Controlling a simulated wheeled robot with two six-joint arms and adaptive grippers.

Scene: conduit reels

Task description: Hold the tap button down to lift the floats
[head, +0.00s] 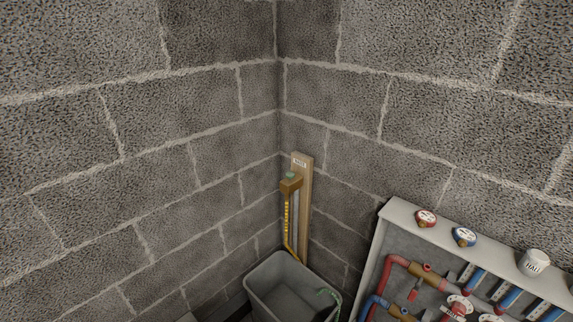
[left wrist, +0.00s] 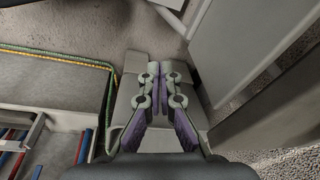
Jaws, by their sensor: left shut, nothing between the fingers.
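A brass-coloured tap (head: 290,185) is on a wooden board (head: 304,200) in the wall corner, in the head view. I cannot make out any floats. My left gripper (left wrist: 160,70) is shut and empty in the left wrist view, over pale grey surfaces, with no tap near it. Neither gripper shows in the head view.
At the right, an open grey cabinet (head: 395,208) holds red and blue pipes, valves and gauges. Block walls (head: 150,120) close in the corner. In the left wrist view, a grey bin (left wrist: 55,85) with a green and yellow edging lies left of my gripper, and a grey panel (left wrist: 265,90) lies right.

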